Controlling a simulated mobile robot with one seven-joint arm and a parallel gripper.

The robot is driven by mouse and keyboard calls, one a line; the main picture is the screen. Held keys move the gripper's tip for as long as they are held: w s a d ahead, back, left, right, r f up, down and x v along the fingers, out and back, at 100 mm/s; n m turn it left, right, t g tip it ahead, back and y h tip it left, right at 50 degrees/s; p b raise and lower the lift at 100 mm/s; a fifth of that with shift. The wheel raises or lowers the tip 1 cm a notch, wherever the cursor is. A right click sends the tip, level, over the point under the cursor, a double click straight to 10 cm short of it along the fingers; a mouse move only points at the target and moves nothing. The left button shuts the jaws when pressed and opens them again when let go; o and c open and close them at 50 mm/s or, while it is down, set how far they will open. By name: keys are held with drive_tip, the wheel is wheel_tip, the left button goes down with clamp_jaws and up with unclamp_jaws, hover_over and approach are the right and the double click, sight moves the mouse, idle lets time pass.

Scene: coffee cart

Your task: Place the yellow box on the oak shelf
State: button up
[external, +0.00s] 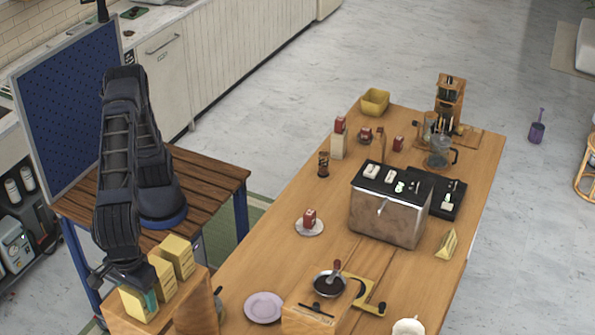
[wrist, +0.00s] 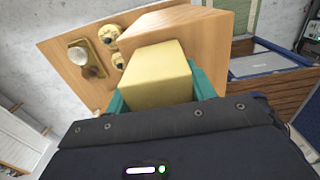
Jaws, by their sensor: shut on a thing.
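My gripper (external: 143,297) is at the lower left in the external view, over a light wooden stand (external: 195,318), likely the oak shelf. Its teal fingers are shut on a yellow box (external: 133,306), which fills the middle of the wrist view (wrist: 158,80). Two more yellow boxes (external: 163,277) (external: 178,256) stand in a row behind the held one on the stand. In the wrist view a light wooden block (wrist: 185,25) lies just beyond the held box. I cannot tell whether the held box rests on the stand.
A long wooden table (external: 270,240) runs to the right, with a pink plate (external: 263,307), a metal-sided machine (external: 385,215) and several small red containers. A dark slatted bench (external: 215,175) and a blue pegboard (external: 75,105) stand behind my arm.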

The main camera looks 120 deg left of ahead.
drive_tip(key=o, duration=1)
drive_tip(key=shift+f, duration=0.1)
